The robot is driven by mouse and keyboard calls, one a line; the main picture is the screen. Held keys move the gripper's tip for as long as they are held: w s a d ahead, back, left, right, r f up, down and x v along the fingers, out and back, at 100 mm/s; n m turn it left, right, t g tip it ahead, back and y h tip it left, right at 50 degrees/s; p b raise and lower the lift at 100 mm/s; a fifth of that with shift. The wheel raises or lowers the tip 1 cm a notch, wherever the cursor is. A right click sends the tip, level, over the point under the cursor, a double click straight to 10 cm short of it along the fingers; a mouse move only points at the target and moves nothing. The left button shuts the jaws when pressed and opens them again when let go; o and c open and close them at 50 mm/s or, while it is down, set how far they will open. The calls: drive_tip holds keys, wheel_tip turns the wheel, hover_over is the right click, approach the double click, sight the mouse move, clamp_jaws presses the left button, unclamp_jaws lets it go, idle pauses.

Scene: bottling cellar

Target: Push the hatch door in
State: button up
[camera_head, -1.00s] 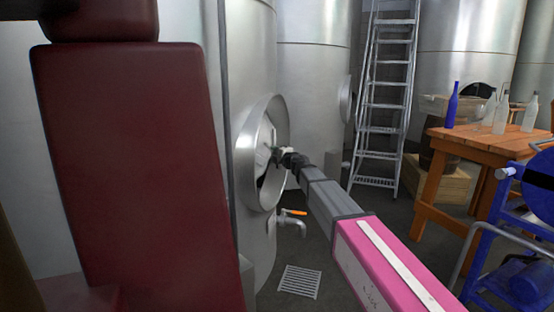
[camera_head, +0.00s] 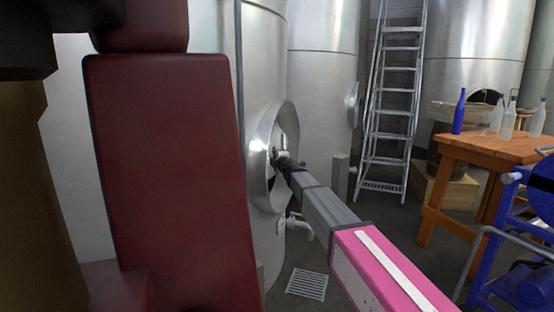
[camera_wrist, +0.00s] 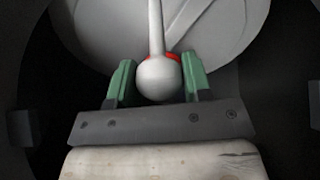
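The steel tank (camera_head: 268,60) has a round hatch with a raised metal ring (camera_head: 258,150), seen at a steep angle in the head view. My gripper (camera_head: 279,157) is at the hatch opening, with my arm coming in from the lower right. In the wrist view the hatch door (camera_wrist: 95,25) is a pale round disc with dark space around it. A rod ends in a grey ball knob (camera_wrist: 158,80), with a little red behind it. My gripper's green fingers (camera_wrist: 158,85) stand close on both sides of the knob, seemingly gripping it. In the head view the door is mostly hidden.
A tap (camera_head: 300,226) juts out below the hatch, above a floor grate (camera_head: 307,284). A ladder (camera_head: 390,110) stands behind. At right are a wooden table (camera_head: 490,148) with several bottles and a blue cart (camera_head: 500,250). Some floor between is clear.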

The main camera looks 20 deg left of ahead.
drive_tip(key=o, duration=0.3)
drive_tip(key=shift+o, duration=0.2)
drive_tip(key=v, duration=1)
drive_tip(key=shift+s+d, duration=0.25)
drive_tip(key=shift+s, duration=0.05)
